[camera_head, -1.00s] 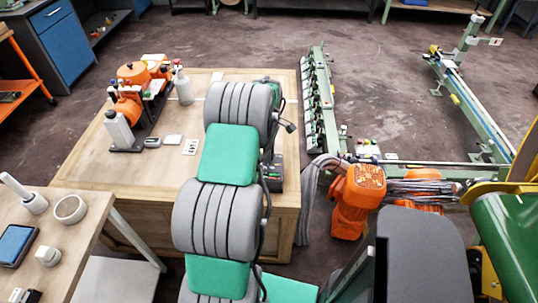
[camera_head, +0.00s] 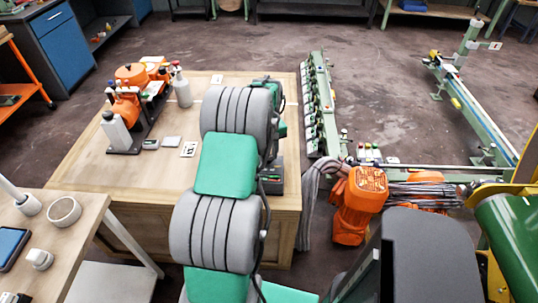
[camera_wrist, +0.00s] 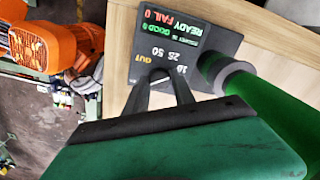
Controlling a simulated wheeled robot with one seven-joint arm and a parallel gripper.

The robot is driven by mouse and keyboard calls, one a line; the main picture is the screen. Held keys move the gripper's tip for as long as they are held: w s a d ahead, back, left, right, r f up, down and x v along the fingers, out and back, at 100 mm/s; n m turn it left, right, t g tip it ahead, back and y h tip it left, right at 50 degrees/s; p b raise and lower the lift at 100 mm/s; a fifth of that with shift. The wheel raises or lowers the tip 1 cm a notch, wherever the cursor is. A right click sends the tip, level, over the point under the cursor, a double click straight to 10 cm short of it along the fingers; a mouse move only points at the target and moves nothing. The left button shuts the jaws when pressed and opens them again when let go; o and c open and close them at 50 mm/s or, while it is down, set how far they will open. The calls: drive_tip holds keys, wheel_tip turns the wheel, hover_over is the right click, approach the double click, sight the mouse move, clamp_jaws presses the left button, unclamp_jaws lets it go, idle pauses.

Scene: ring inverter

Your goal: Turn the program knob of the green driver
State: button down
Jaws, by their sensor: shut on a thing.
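A dark control panel (camera_wrist: 185,32) with lit text and several printed numbers shows in the wrist view. I take it as the green driver's panel. My gripper (camera_wrist: 160,78) reaches onto its numbered edge, its two fingers shut around the small program knob, which they mostly hide. A green cylinder (camera_wrist: 268,112) with a grey collar lies right of the fingers; I cannot tell whether it is part of the driver. In the head view a dark box (camera_head: 272,178) on the wooden table stands partly behind my arm, which hides my fingertips and the knob there.
On the wooden table (camera_head: 85,165), an orange machine (camera_head: 125,105), a white bottle (camera_head: 182,90) and small flat items stand left of my arm. A green rail with several units (camera_head: 318,105) and an orange motor (camera_head: 358,200) lie right of the table.

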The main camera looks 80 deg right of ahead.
sight(269, 157)
drive_tip(key=shift+m, duration=0.5)
drive_tip(key=c, duration=1.1)
unclamp_jaws()
drive_tip(key=shift+o, duration=0.2)
wheel_tip(269, 157, up, 8)
drive_tip(key=shift+f+b, duration=0.1)
drive_tip(key=shift+b, duration=0.3)
